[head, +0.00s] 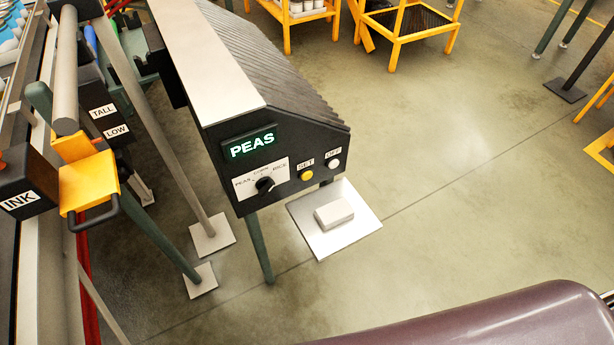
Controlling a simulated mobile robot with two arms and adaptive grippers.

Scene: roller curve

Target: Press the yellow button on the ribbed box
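The ribbed box (300,88) is a dark housing with a ridged slope and a light flat top, standing on green legs. Its front panel carries a lit display (253,146) reading PEAS. Below the display is a black knob (265,185) on a white plate with several labels, one reading PEAS. The yellow button (306,175) sits right of the knob, under a small label that seems to read SET. A white button (334,164) labelled OFF is to its right. Nothing covers the yellow button. Neither of my grippers is in view.
At left stand a conveyor frame, an INK box (20,202) and a yellow bracket (88,184). Yellow racks (415,35) stand behind. The floor (450,180) to the right is clear.

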